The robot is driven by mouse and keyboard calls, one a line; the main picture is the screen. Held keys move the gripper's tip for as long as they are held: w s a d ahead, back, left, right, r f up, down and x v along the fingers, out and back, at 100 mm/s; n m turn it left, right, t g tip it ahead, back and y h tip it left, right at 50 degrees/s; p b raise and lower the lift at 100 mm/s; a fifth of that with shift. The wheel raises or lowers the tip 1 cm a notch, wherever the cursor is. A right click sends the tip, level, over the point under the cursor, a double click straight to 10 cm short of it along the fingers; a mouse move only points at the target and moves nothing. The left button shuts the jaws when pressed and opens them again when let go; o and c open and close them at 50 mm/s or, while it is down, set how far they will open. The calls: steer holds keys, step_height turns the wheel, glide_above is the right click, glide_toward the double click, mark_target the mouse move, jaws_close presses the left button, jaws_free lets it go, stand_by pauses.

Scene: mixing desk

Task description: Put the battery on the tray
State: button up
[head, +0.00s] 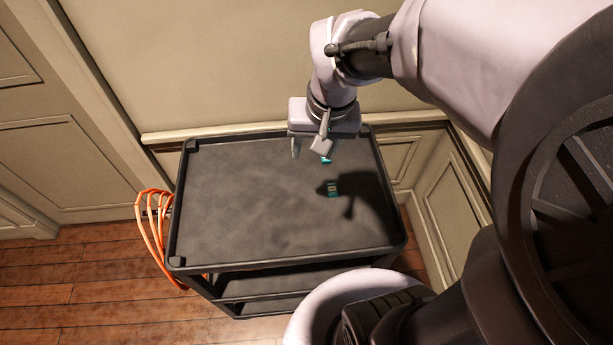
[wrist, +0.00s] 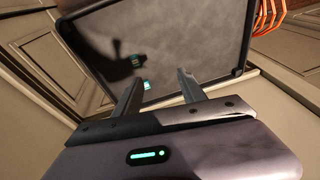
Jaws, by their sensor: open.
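I cannot tell which is the battery, nor whether the second piece touches the tray.
The tray has a raised rim (head: 290,262) all round, and its left and middle are clear. Orange cable loops (head: 150,220) hang at the cart's left side. Panelled walls (head: 230,60) stand close behind and to the right. Lower shelves show under the tray.

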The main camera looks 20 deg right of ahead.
steer(key=s+a+r+t, duration=0.1)
steer(key=s+a+r, duration=0.2)
steer(key=s, duration=0.2)
steer(key=s+a+r+t+y, duration=0.1)
steer(key=s+a+r+t, duration=0.1)
steer(key=s, duration=0.4)
steer(key=a+r, duration=0.1)
steer(key=a, duration=0.1)
steer(key=shift+s+a+y, duration=0.3)
step_height(320, 180, down, 9)
steer(key=b, duration=0.9)
steer(key=shift+f, duration=0.2)
